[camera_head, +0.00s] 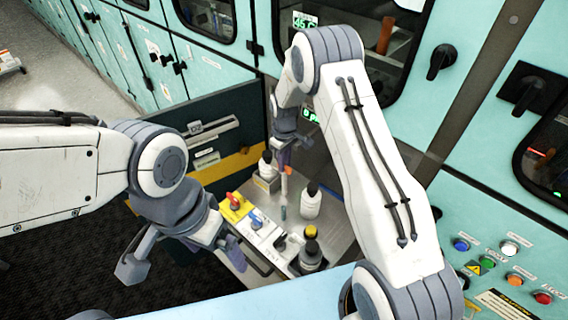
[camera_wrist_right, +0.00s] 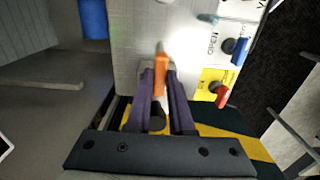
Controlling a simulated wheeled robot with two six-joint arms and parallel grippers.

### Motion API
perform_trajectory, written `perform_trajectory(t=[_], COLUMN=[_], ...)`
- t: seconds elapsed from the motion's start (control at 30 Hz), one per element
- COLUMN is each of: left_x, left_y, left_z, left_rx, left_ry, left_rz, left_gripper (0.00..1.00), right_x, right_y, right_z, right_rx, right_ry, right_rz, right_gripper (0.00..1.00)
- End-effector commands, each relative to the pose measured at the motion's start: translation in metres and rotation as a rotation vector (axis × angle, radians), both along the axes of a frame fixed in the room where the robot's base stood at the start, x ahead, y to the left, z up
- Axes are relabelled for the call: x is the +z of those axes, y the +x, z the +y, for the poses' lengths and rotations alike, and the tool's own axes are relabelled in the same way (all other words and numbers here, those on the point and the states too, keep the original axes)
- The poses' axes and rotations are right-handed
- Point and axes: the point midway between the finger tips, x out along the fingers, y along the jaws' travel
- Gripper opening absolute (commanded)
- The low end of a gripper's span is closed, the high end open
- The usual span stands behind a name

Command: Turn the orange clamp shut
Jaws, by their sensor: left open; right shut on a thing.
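The orange clamp (camera_wrist_right: 161,72) is a small narrow orange piece that stands between the purple fingertips of my right gripper (camera_wrist_right: 163,90) in the right wrist view. The right gripper (camera_head: 285,160) is shut on it. In the head view a bit of the orange clamp (camera_head: 289,171) shows just below those fingers, above the grey tray. How far the clamp is turned cannot be told. My left gripper (camera_head: 184,262) is open and empty at the lower left, with its fingers wide apart, to the left of the tray and away from the clamp.
The metal tray (camera_head: 337,230) carries a white bottle (camera_head: 311,203), a smaller white bottle (camera_head: 266,166) and a dark bottle (camera_head: 310,256). A red knob (camera_head: 235,203) on a yellow plate, a blue knob (camera_head: 257,224) and a black knob (camera_head: 281,243) line its near-left edge. Teal cabinets stand behind.

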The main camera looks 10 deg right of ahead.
Motion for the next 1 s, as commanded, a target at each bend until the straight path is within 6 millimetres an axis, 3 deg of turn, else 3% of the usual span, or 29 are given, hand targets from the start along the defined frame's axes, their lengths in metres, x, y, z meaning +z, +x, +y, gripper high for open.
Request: perform_trajectory(t=[0.53,0.57,0.6,0.63,1.0], left_x=[-0.0005,-0.0005,-0.0005,-0.0005,-0.0019], left_y=[0.0000,0.0000,0.0000,0.0000,0.0000], left_z=[0.0000,0.0000,0.0000,0.0000,0.0000], left_rx=[0.000,0.000,0.000,0.000,0.000], left_ry=[0.000,0.000,0.000,0.000,0.000], left_rz=[0.000,0.000,0.000,0.000,0.000], left_gripper=[1.00,1.00,1.00,1.00,1.00], right_x=[0.0009,0.0009,0.0009,0.0009,0.0039], right_y=[-0.0001,-0.0001,-0.0001,-0.0001,0.0006], right_z=[-0.0003,-0.0003,-0.0004,-0.0003,0.0002], right_rx=[0.026,0.026,0.026,0.025,0.024], right_ry=[-0.001,-0.001,-0.001,-0.001,0.000], right_rz=[0.001,0.001,0.001,0.001,-0.001], right_gripper=[0.00,0.28,0.43,0.50,0.50])
